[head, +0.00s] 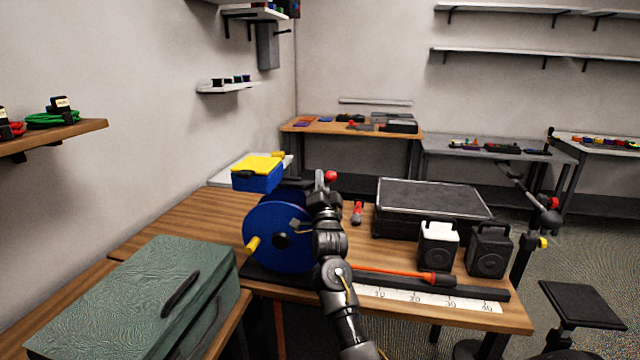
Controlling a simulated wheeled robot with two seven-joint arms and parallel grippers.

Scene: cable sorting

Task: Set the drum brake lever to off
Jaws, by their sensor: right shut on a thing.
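The blue cable drum (264,236) stands upright on the wooden bench, with a yellow crank handle (252,245) on its face. The brake lever's red knob (331,176) shows above and behind the drum's right side. My right gripper (322,184) is at the lever, just beside the knob, and is shut on it. My right arm comes up from the bottom and hides the drum's right part and most of the lever, so its exact angle cannot be told. My left gripper is out of view.
An orange cable (390,273) runs right over a white measuring scale (430,299). Behind are a red-and-black tool (357,213), a black case (430,205) and two speaker-like boxes (438,245). A green case (130,295) fills the lower left. A blue-and-yellow box (258,172) stands behind the drum.

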